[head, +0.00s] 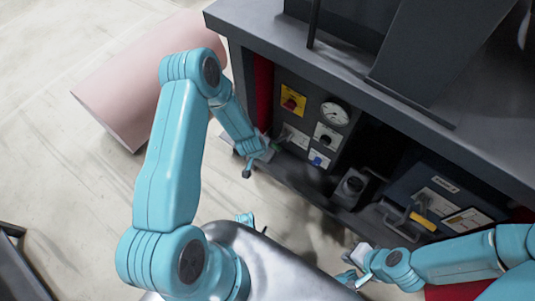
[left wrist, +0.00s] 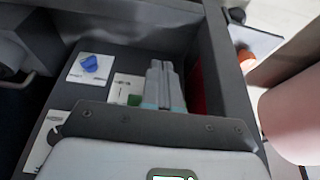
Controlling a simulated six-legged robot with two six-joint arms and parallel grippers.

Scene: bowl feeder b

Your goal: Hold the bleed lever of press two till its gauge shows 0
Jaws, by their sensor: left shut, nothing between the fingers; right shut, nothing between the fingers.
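A round white gauge (head: 334,113) is on the grey front panel under the bench; its needle is too small to read. Below it are a dark knob on a white plate (head: 326,138) and a small blue handle (head: 317,160). The blue handle also shows in the left wrist view (left wrist: 90,63), on a white plate. A green part (left wrist: 134,99) is on the neighbouring plate. My left gripper (head: 268,151) is shut and empty at the panel's lower left; its fingers (left wrist: 163,84) appear beside the green part, contact unclear. My right gripper (head: 350,278) is shut and empty, low and apart from the panels. I cannot tell which part is the bleed lever.
A red knob on a yellow plate (head: 292,102) is left of the gauge. A yellow handle (head: 420,203) is on the panel at right. The dark bench top (head: 275,36) overhangs the panels. A pink cylinder (head: 130,85) lies on the floor at left.

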